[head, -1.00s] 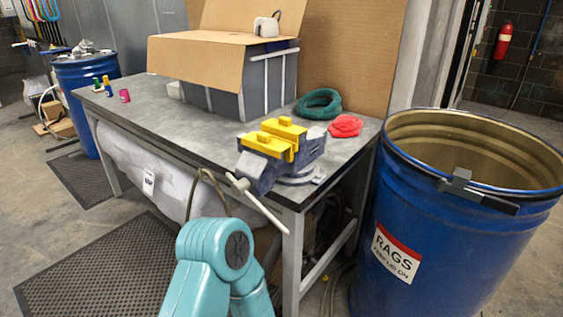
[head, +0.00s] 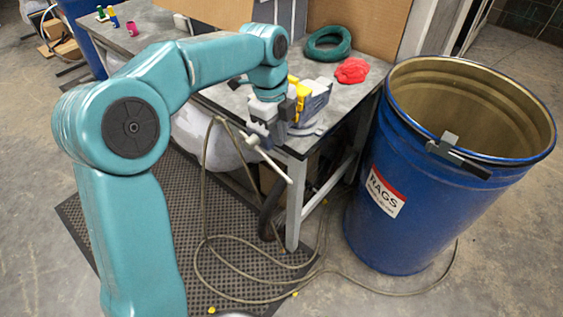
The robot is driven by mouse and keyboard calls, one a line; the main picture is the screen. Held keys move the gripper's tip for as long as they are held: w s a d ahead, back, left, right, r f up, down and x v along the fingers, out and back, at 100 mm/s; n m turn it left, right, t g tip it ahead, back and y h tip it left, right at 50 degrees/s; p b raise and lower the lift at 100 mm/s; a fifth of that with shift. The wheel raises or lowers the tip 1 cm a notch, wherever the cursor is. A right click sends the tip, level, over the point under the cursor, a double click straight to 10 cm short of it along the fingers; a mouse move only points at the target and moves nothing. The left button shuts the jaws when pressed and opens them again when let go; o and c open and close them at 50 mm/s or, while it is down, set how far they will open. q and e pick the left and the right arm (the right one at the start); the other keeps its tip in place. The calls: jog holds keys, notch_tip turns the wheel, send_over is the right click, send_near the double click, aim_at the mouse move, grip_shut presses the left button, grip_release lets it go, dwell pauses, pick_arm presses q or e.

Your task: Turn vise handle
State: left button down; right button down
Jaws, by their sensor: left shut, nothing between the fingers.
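The blue-grey vise (head: 314,102) with yellow jaw pads stands on the near right corner of the workbench (head: 222,97). Its pale handle bar (head: 275,166) slants down to the right past the bench's front edge. My left gripper (head: 263,116) is at the front of the vise, just above the handle, with its fingers pointing down. It is shut and empty. The wrist and gripper hide the vise's left part and some of the yellow pads. I cannot tell whether the fingers touch the vise. My right gripper is not in view.
A blue rag drum (head: 385,243) stands close to the bench's right. A green coil (head: 328,43) and a red rag (head: 351,70) lie behind the vise. A hose (head: 240,270) loops over the floor and the dark mat (head: 180,240). Small bottles stand at the bench's far left.

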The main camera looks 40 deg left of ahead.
pick_arm(q)
send_over(281, 174)
jog(key=s+d, duration=0.1)
jog(key=d, duration=0.1)
notch_tip(281, 174, down, 9)
jog(key=shift+w+a+f+p, duration=0.15)
jog(key=shift+a+f, duration=0.15)
jog(key=shift+f, duration=0.3)
jog(key=shift+w+a+f+p, duration=0.1)
jog(key=shift+a+f, duration=0.25)
jog(key=shift+f, duration=0.3)
jog(key=shift+w+a+f+p, duration=0.15)
jog(key=shift+a+f, duration=0.15)
jog(key=shift+f, duration=0.3)
jog(key=shift+f, duration=0.1)
jog(key=shift+f+y+b, duration=0.7)
jog(key=shift+f+b, duration=0.2)
jog(key=shift+b, duration=0.45)
jog(key=a+f+y+b, duration=0.5)
jog(key=f+y+b, duration=0.2)
jog(key=b, duration=0.4)
jog(key=shift+w+a+t+y, duration=0.2)
jog(key=shift+t+y, duration=0.2)
jog(key=shift+y, duration=0.2)
